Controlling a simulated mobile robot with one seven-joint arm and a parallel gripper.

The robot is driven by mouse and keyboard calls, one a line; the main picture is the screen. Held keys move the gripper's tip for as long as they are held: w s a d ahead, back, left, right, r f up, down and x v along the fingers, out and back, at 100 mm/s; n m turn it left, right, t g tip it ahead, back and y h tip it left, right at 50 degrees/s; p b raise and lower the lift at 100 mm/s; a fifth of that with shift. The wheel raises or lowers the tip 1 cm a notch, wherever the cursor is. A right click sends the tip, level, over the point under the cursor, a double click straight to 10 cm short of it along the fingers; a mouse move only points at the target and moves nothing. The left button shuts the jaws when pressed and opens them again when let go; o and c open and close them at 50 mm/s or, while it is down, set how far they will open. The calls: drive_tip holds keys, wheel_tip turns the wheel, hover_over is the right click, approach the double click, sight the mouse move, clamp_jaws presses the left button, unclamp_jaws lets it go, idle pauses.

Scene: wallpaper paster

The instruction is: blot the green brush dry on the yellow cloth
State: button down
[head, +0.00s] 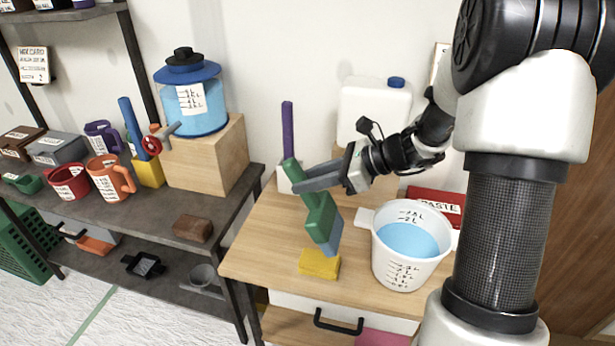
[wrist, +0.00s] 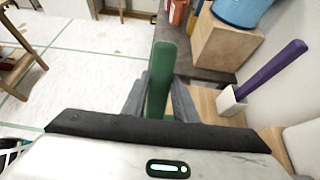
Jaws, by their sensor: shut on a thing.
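The green brush (head: 319,212) is held upright and slightly tilted by my gripper (head: 297,181), which is shut on its handle. The brush's bluish-grey bristle end (head: 330,236) points down, just above or at the yellow cloth (head: 319,263); I cannot tell whether they touch. The cloth lies folded near the front edge of the wooden table. In the wrist view the green handle (wrist: 161,80) stands between the two fingers (wrist: 160,98); the cloth is hidden there.
A white measuring bucket (head: 405,272) with blue liquid stands right of the cloth. A purple-handled tool (head: 288,130) stands in a white holder (wrist: 229,101) behind the brush. A white jug (head: 372,112) and red paste box (head: 436,203) are at the back. The table left of the cloth is clear.

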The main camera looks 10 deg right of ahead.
sight(318, 199)
drive_tip(key=shift+r, duration=0.1)
wheel_tip(318, 199, down, 6)
drive_tip(key=b, duration=0.4)
drive_tip(key=shift+f, duration=0.25)
drive_tip(key=shift+f, duration=1.3)
idle(1.8)
drive_tip(key=shift+w+a, duration=0.1)
drive_tip(key=shift+a, duration=0.15)
idle(1.8)
drive_tip(key=shift+w+a, duration=0.2)
drive_tip(key=shift+a, duration=0.25)
drive_tip(key=shift+w+a, duration=0.2)
drive_tip(key=shift+a, duration=0.25)
idle(0.9)
